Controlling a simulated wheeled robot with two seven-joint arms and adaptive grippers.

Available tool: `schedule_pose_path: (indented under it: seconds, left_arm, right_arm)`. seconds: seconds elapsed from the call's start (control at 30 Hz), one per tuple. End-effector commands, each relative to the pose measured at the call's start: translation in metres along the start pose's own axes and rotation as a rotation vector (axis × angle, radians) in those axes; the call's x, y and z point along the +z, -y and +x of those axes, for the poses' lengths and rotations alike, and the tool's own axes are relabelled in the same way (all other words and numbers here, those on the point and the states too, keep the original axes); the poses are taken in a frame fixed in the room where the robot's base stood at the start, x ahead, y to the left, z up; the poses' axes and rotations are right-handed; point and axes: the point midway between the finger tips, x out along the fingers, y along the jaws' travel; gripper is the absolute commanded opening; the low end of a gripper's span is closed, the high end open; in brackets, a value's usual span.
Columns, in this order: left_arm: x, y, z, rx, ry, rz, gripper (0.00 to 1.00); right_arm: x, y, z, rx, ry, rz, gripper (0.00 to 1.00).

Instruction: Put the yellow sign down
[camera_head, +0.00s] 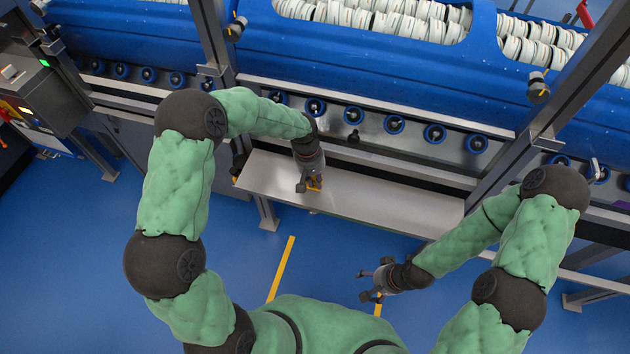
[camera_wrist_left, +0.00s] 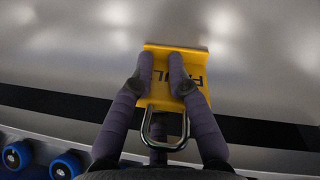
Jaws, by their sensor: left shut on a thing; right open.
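The yellow sign (camera_wrist_left: 187,62) shows in the left wrist view with dark lettering on its face and a metal loop (camera_wrist_left: 165,130) at its near end. My left gripper (camera_wrist_left: 167,84) is shut on it, with a finger on either side. In the head view my left gripper (camera_head: 311,183) is over the metal shelf (camera_head: 400,196), and only a small yellow part of the sign shows beneath it. I cannot tell whether the sign touches the shelf. My right gripper (camera_head: 367,283) is open and empty above the blue floor, right of centre.
Behind the shelf runs a row of blue rollers (camera_head: 394,124) under a blue tub carrier (camera_head: 370,63) filled with white parts. Metal posts (camera_head: 215,45) stand at the left and right. The shelf is bare to the right of my left gripper.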

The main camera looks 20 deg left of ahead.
Motion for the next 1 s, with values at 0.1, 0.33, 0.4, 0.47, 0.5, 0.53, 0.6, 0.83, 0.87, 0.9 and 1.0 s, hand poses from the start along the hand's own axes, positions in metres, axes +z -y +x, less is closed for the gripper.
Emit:
schedule_pose_path:
  seconds: [0.1,0.33,0.4,0.47,0.5,0.53,0.6,0.83,0.87,0.9,1.0]
  left_arm:
    - [0.000,0.000,-0.002,0.001,-0.001,0.000,0.00]
    - [-0.001,0.000,0.002,0.001,-0.001,0.000,0.37]
    - [0.000,0.000,0.002,0.000,-0.001,0.000,0.42]
    - [0.000,0.000,0.002,0.000,0.000,0.000,0.42]
    - [0.000,0.000,0.002,0.000,0.000,0.000,0.42]
    - [0.000,0.001,0.002,0.000,0.000,0.000,0.42]
    - [0.000,0.001,0.002,0.000,0.001,0.000,0.42]
    - [0.001,0.000,-0.005,0.000,0.000,-0.001,0.42]
    - [0.000,0.000,-0.009,0.000,0.000,-0.001,0.42]
    - [0.000,-0.001,-0.015,0.001,-0.001,-0.001,0.42]
    - [-0.001,-0.001,-0.033,0.002,-0.004,-0.001,0.42]
  right_arm:
    - [0.000,0.000,-0.001,0.000,-0.001,0.000,0.80]
    - [0.000,0.000,0.001,0.000,-0.001,0.000,0.80]
    - [0.000,0.000,0.001,0.000,-0.001,0.000,0.80]
    - [0.000,0.000,0.001,0.000,-0.001,0.000,0.80]
    - [0.000,0.000,0.001,0.000,-0.001,0.000,0.80]
    - [0.000,0.000,0.001,0.000,-0.001,0.000,0.80]
    - [0.000,0.000,0.001,0.000,-0.001,0.000,0.80]
    - [0.000,0.001,-0.003,0.000,-0.001,0.000,0.80]
    - [0.000,0.002,-0.005,0.000,-0.001,0.000,0.80]
    - [0.000,0.003,-0.007,0.000,0.000,0.000,0.80]
    - [0.000,0.005,-0.015,0.000,-0.001,0.000,0.80]
